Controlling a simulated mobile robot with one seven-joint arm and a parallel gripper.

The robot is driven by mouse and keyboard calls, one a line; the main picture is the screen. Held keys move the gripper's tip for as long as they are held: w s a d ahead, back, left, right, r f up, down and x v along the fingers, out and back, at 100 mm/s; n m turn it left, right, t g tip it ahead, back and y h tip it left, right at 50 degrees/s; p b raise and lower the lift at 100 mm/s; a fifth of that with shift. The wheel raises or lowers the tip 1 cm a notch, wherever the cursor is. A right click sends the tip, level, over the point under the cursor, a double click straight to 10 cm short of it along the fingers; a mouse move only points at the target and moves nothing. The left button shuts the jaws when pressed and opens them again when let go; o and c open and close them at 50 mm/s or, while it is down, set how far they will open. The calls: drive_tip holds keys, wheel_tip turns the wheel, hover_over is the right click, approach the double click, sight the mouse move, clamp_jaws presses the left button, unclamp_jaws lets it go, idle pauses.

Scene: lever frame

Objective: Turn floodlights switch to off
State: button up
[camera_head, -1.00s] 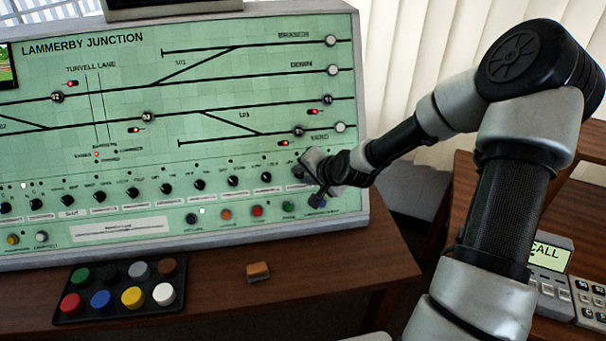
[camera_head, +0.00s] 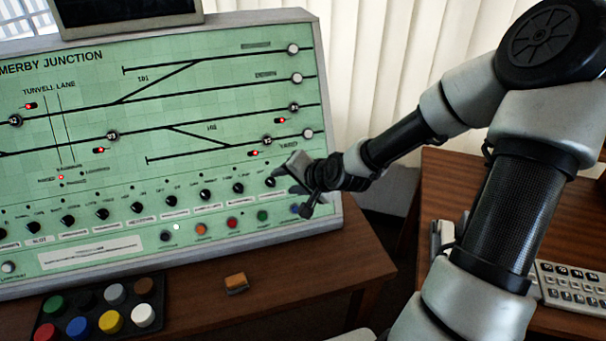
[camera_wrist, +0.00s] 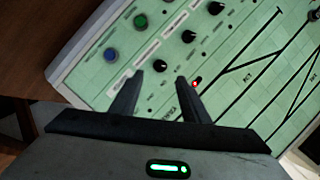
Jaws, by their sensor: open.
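A row of black rotary switches runs along the lower part of the green control panel (camera_head: 215,125). The small labels are too blurred to tell which one is the floodlights switch. The rightmost black switch (camera_head: 270,182) is just left of my gripper (camera_head: 300,172) in the head view. In the wrist view my gripper (camera_wrist: 158,80) is open and empty, its two dark fingers apart. One black switch (camera_wrist: 160,66) shows in the gap just beyond the fingertips, apparently the rightmost one. I cannot tell whether the fingers touch the panel.
Coloured push buttons, such as a red one (camera_head: 232,223) and a blue one (camera_wrist: 111,55), lie below the switches. A tray of coloured caps (camera_head: 45,331) and a small orange-topped block (camera_head: 236,282) are on the desk. A keypad device (camera_head: 570,285) stands at right.

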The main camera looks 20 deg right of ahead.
drive_tip(key=p+v, duration=0.3)
drive_tip(key=v, duration=0.6)
